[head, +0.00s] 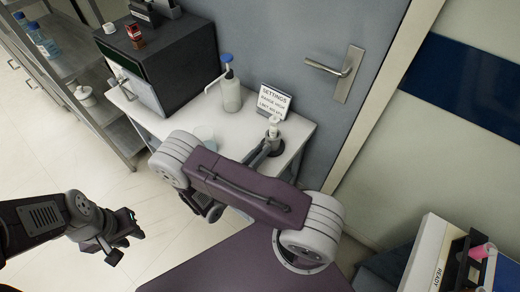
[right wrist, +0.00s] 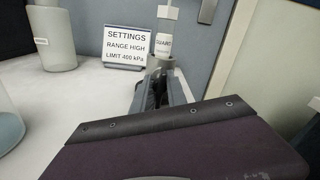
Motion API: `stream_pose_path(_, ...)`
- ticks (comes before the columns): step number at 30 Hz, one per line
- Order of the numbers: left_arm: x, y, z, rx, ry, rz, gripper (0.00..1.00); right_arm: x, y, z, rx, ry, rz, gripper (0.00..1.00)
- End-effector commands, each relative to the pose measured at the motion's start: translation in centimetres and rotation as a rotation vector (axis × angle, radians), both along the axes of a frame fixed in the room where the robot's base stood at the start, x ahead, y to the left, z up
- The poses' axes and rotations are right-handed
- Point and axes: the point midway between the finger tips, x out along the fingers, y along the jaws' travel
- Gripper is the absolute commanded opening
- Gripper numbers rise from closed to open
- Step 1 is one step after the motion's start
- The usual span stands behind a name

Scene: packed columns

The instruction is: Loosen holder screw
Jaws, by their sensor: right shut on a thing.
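A grey holder (right wrist: 160,63) stands on the white table by the sign. A white column marked GUARD (right wrist: 163,44) stands upright in it and also shows in the head view (head: 273,127). My right gripper (right wrist: 159,92) reaches the front of the holder and is shut on the holder screw, which its dark fingers mostly hide. In the head view my right gripper (head: 262,150) is at the table's right part, just below the column. My left gripper (head: 124,240) is off the table at lower left, empty, its fingers apart.
A SETTINGS sign (head: 273,101) stands behind the holder. A blue-capped bottle (head: 231,95) and a clear round vessel (head: 204,134) are to its left. A dark box-shaped instrument (head: 160,65) fills the table's left end. A door and wall are close behind.

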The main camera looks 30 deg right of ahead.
Motion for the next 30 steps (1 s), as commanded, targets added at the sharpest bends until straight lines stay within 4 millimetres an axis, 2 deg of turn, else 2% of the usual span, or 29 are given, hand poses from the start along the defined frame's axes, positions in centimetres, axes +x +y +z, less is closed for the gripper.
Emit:
stream_pose_path(8, 0.0, 0.0, 0.59, 0.0, 0.0, 0.0, 0.29, -0.07, -0.09, 0.33, -0.036, 0.067, -0.003, 0.0)
stream_pose_path(21, 0.01, 0.0, 0.62, 0.0, 0.0, 0.0, 0.29, -0.05, -0.07, 0.35, -0.041, 0.076, -0.004, 0.0)
stream_pose_path(22, 0.01, 0.0, 0.62, 0.0, 0.0, 0.0, 0.29, -0.05, -0.07, 0.35, -0.041, 0.076, -0.004, 0.21)
stream_pose_path(25, 0.0, 0.0, 0.62, 0.0, 0.0, 0.0, 0.29, -0.04, -0.06, 0.3, -0.039, 0.076, -0.002, 0.48)
stream_pose_path(30, 0.0, 0.0, 0.59, 0.0, 0.0, 0.0, 0.29, -0.01, -0.04, 0.2, -0.037, 0.077, -0.001, 0.5)
